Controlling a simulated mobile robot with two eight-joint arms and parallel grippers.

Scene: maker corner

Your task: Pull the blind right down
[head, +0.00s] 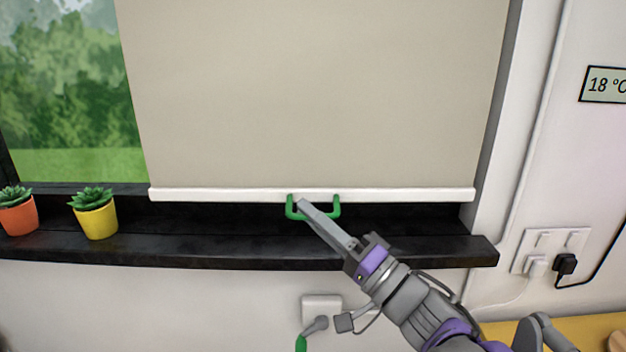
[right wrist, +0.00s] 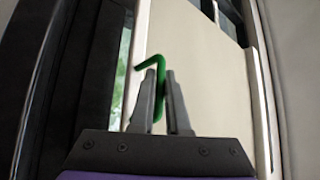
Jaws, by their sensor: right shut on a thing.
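The beige blind (head: 320,95) hangs over most of the window. Its white bottom bar (head: 220,194) is level, a little above the black sill. A green handle (head: 290,208) hangs under the middle of the bar. My right gripper (head: 303,205) reaches up from the lower right and is shut on the handle. In the right wrist view the green handle (right wrist: 150,64) passes between the fingertips of my right gripper (right wrist: 162,82), and the blind (right wrist: 200,75) is behind it. Part of the handle is hidden by the fingers. My left gripper is in neither view.
The black sill (head: 180,250) runs below the bar. An orange pot (head: 18,220) and a yellow pot (head: 97,222) with succulents stand on it at the left, clear of the bar. Sockets with plugs (head: 551,252) and a thermometer display (head: 605,85) are on the right wall.

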